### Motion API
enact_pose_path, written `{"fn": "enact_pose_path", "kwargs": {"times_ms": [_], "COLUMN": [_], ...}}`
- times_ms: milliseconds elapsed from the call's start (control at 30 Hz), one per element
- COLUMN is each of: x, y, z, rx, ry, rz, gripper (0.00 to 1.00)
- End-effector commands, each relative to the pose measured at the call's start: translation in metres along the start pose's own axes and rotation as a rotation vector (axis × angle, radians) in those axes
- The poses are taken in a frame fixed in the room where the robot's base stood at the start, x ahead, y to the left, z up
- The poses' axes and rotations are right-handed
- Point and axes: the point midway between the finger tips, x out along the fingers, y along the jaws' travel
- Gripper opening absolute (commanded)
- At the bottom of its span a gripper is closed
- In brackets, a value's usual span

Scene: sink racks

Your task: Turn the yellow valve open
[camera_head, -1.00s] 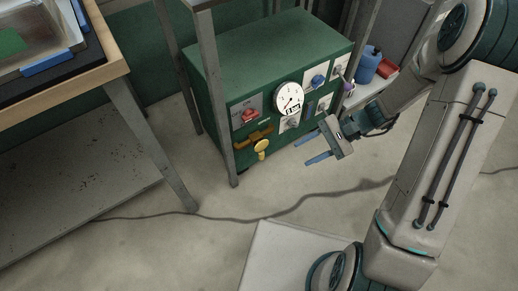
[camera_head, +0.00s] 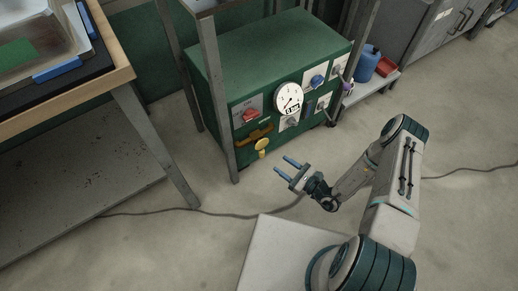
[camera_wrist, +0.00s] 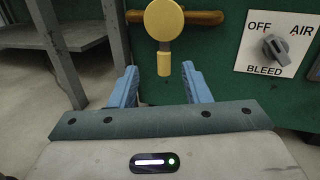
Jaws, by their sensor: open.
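The yellow valve (camera_head: 262,146) is on the lower left of the green cabinet's front, on an orange-brown pipe (camera_head: 254,134). In the wrist view the valve (camera_wrist: 164,20) has a round hub at top centre, with its handle (camera_wrist: 164,60) hanging straight down. My gripper (camera_head: 283,164) is in front of the cabinet, to the right of and below the valve, with fingers pointing toward the cabinet. In the wrist view the gripper's blue fingers (camera_wrist: 160,84) are spread and empty, one on each side below the handle's end. The gripper is apart from the valve.
The green cabinet (camera_head: 262,60) also carries a white gauge (camera_head: 288,98), a red knob and blue knobs. A bleed selector panel (camera_wrist: 274,44) is right of the valve in the wrist view. A grey post (camera_head: 220,110) stands left of the valve. The floor in front is clear except a cable.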

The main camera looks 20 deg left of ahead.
Motion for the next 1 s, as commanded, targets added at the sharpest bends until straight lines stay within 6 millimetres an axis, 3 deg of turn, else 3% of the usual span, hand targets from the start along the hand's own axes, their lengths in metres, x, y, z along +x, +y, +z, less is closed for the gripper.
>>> {"fn": "enact_pose_path", "kwargs": {"times_ms": [133, 367, 800, 1000], "x": [-0.004, 0.007, 0.095, 0.122], "y": [0.007, 0.008, -0.001, -0.005], "z": [-0.021, -0.031, -0.034, -0.033], "rx": [0.043, 0.055, 0.052, 0.053], "ry": [0.014, 0.019, 0.018, 0.018], "rz": [-0.082, -0.110, -0.106, -0.107], "gripper": [0.43, 0.43, 0.43, 0.43]}}
